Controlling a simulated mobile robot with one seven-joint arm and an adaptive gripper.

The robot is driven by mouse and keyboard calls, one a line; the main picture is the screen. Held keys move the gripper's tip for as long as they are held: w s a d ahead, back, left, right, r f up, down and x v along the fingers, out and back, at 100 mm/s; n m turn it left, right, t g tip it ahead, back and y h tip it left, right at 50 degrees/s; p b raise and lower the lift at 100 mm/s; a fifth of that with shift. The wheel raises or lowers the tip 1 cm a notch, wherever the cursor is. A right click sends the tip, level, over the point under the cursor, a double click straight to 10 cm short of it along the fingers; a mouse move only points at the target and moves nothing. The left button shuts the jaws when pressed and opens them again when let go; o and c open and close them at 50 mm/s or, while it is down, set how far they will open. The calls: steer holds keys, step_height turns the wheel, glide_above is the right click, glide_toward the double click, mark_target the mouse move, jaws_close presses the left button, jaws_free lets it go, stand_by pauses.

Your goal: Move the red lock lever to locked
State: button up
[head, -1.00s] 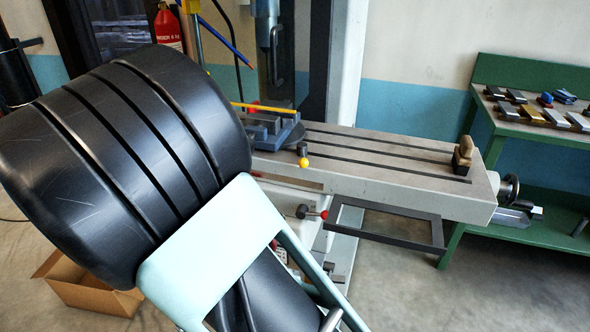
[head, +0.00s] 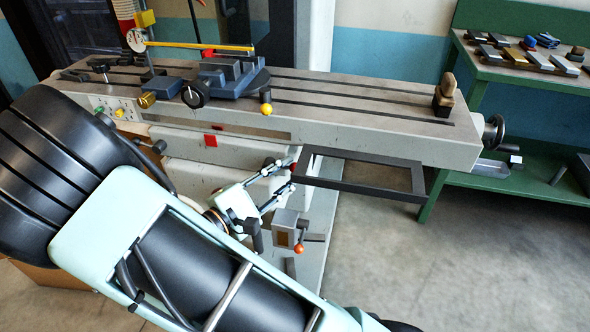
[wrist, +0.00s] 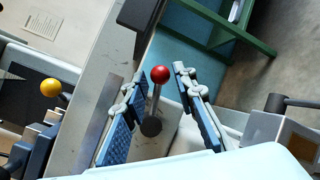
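The red lock lever (wrist: 160,75) shows in the wrist view as a red ball on a grey rod, rising from a dark round hub on the machine's pale side. My gripper (wrist: 161,72) is open. Its two blue-padded fingers lie on either side of the ball in this view, with a gap on each side. I cannot tell whether the ball is at the depth of the fingertips. In the head view, my gripper (head: 290,178) is below the machine table's front edge, and its fingers largely hide the lever.
The machine table (head: 380,130) runs above my gripper, with a dark rectangular frame (head: 360,188) jutting out close to the right. A yellow-knobbed handle (head: 266,108) is above. A grey box with an orange-red knob (head: 298,248) is just below. Open floor lies to the right.

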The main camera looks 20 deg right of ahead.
mark_target(291, 171)
steer(key=shift+x, duration=1.55)
steer(key=shift+c, duration=0.2)
jaws_close()
